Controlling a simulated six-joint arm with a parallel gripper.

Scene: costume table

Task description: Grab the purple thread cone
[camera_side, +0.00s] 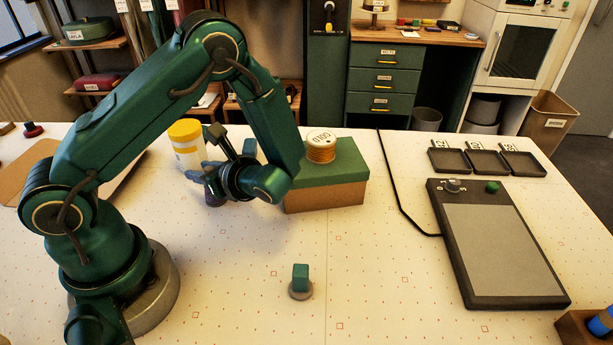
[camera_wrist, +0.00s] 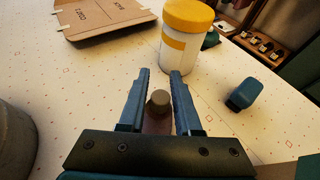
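The purple thread cone (camera_side: 214,197) shows in the side view as a small dark purple patch under my gripper, left of the green-lidded box; my gripper's parts hide most of it. In the wrist view its blunt grey-brown top (camera_wrist: 158,101) and a dull purplish body stand between the two fingers. My gripper (camera_wrist: 160,80) has its blue-grey fingers apart, one on each side of the cone. Narrow gaps seem to show beside the cone, and I cannot make out firm contact. In the side view my gripper (camera_side: 208,178) is low over the table.
A white jar with a yellow lid (camera_wrist: 186,42) stands just beyond the fingers. A blue-grey block (camera_wrist: 241,95) is to their right. The front table middle is mostly clear around a green block (camera_side: 300,274).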

